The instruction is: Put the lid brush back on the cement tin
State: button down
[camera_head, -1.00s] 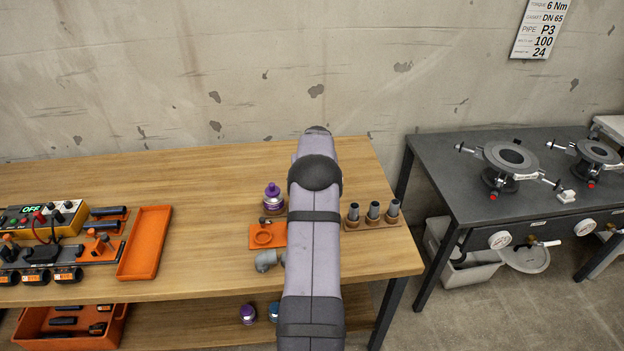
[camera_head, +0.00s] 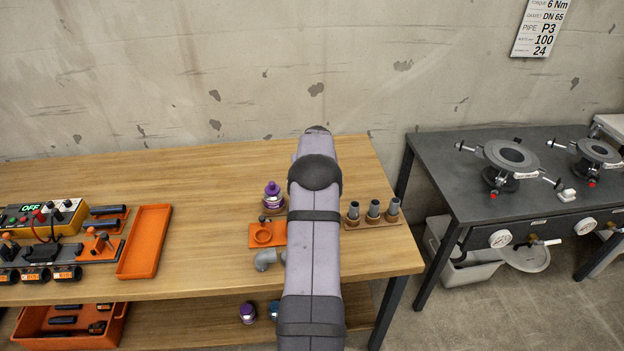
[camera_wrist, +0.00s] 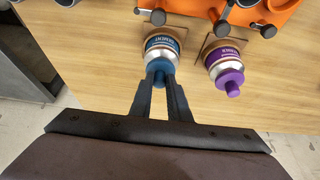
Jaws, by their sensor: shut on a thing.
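The cement tin (camera_wrist: 161,48), with a blue label and silver shoulder, stands on the wooden table in the wrist view. The blue lid brush (camera_wrist: 160,70) is at the tin's mouth, in line with it. I cannot tell whether the lid is seated or slightly above, and any brush below the cap is hidden. My gripper (camera_wrist: 161,84) is shut on the blue lid. In the head view my arm hides the cement tin, the lid and my gripper.
A purple-capped tin (camera_wrist: 226,68) stands close to the right of the cement tin; it also shows in the head view (camera_head: 272,198). An orange tray (camera_wrist: 200,8) with dark-ended pieces lies beyond. In the head view, grey pipe pieces (camera_head: 373,210) stand right of my arm.

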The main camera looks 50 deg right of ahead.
dwell(0.3)
jog(key=c, duration=1.4)
grip_release()
jog(key=shift+c, duration=0.2)
jog(key=shift+r, duration=0.1)
notch_tip(320, 180, up, 7)
jog(key=p, duration=0.4)
jog(key=shift+r+p, duration=0.15)
jog(key=shift+p, duration=0.15)
